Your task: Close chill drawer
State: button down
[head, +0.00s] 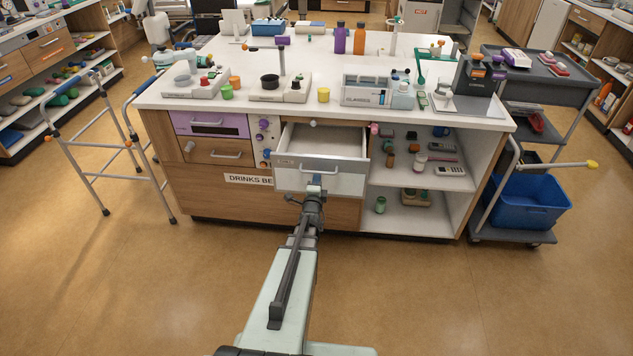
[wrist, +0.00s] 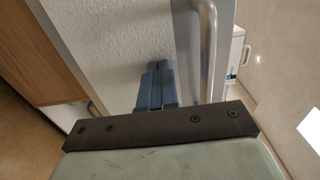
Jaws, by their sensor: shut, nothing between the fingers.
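The chill drawer (head: 345,184) is the white drawer in the middle of the counter's front, and it stands pulled out with its pale, empty inside showing. My gripper (head: 316,181) is in front of the drawer's front panel, low and near its middle in the head view. In the wrist view, the blue fingers of my gripper (wrist: 154,85) are together and empty, pointing at the white textured panel (wrist: 125,40). The silver bar handle (wrist: 210,50) runs beside them on the right, apart from the fingers. I cannot tell whether the fingertips touch the panel.
A purple-fronted drawer (head: 210,124) and a wooden drawer (head: 216,151) are left of it, with a knob panel (head: 263,140) between. Open shelves (head: 410,180) hold small items on the right. A walking frame (head: 100,150) and a trolley with a blue bin (head: 520,203) flank the counter.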

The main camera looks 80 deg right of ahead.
jog(key=d, duration=2.1)
jog(key=shift+d+r, duration=0.1)
jog(key=shift+d, duration=0.55)
jog(key=shift+r, duration=0.1)
jog(key=a, duration=1.5)
jog(key=shift+a+f, duration=0.1)
jog(key=shift+f, duration=0.1)
